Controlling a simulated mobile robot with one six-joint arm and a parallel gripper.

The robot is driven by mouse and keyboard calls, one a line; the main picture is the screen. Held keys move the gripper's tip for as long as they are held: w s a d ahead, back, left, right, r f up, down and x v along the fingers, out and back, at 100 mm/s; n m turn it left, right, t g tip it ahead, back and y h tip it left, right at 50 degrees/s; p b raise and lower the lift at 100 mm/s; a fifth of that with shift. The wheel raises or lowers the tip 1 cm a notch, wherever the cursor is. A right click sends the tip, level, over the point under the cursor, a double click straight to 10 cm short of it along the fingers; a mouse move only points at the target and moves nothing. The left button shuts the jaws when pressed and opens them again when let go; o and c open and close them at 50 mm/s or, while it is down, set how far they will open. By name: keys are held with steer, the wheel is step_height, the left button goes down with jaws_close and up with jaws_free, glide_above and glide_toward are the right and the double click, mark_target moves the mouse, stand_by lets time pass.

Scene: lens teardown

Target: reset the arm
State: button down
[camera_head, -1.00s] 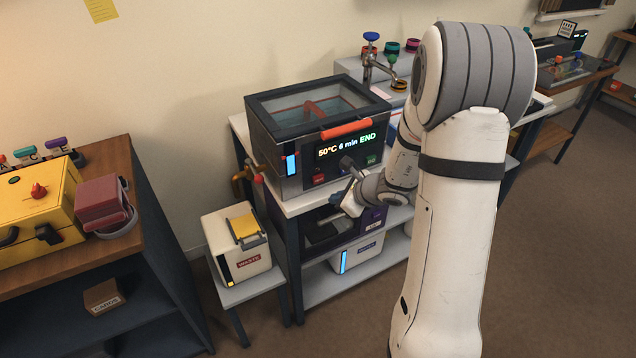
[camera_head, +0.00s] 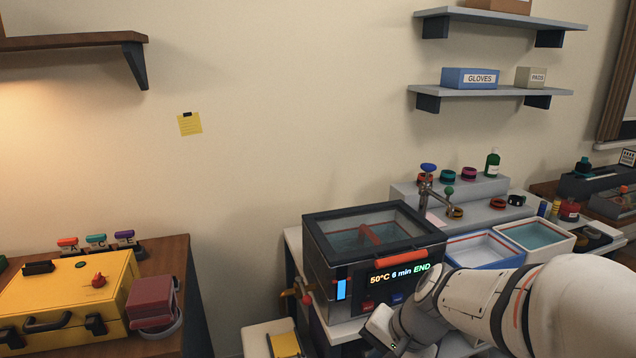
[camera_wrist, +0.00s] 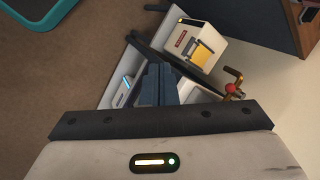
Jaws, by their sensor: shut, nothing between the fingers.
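My gripper (camera_wrist: 157,75) shows in the wrist view with its dark fingers together and nothing between them. It points down past the bench toward the floor area. In the head view my arm reaches in from the lower right, and its wrist is in front of the ultrasonic-style bath (camera_head: 345,262), below its panel reading "50°C 6 min END". The fingertips are not clear in the head view. The bath has a dark-framed clear lid, which is down, with a red handle.
The white waste box (camera_wrist: 205,45) and a red-handled valve (camera_wrist: 231,88) lie close to the fingers in the wrist view. A yellow case (camera_head: 70,300) is at left. A blue tray (camera_head: 485,249) and a white tray (camera_head: 535,237) stand right of the bath. Wall shelves (camera_head: 500,90) hang above.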

steer(key=s+d+r+n+h, duration=0.3)
steer(key=s+d+n+h, duration=0.1)
steer(key=s+d+n, duration=0.1)
steer(key=shift+s+d+r+n, duration=0.2)
steer(key=shift+s+n, duration=0.5)
steer(key=shift+s, duration=0.45)
